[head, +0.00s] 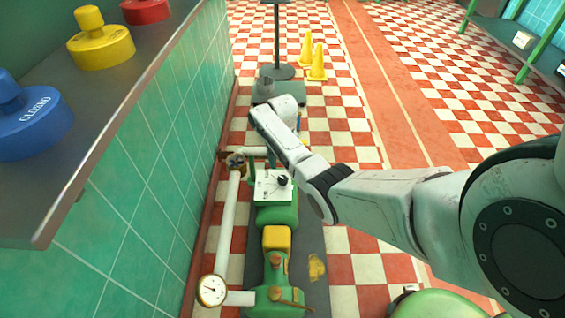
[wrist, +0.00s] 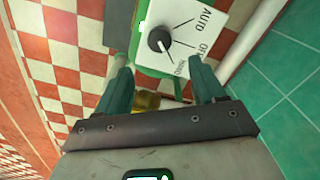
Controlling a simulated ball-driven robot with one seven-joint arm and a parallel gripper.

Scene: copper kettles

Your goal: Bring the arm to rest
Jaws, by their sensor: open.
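My arm reaches in from the right in the head view, bent at a white and dark joint. My gripper (wrist: 161,84) is open in the wrist view, with two green fingers apart and nothing seen between them being held. In the head view the gripper is partly hidden by my own wrist. It is above and beyond a white switch plate (head: 266,187) with a black knob (head: 284,180). In the wrist view the knob (wrist: 159,39) is beyond the fingertips, with no visible contact. The plate reads AUTO, OFF and a third, blurred word.
A green pump (head: 277,298), a white pipe (head: 227,220) and a gauge (head: 211,290) stand along the tiled wall at left. A shelf (head: 120,95) holds blue, yellow and red knobbed discs. Yellow cones (head: 317,65) stand farther back.

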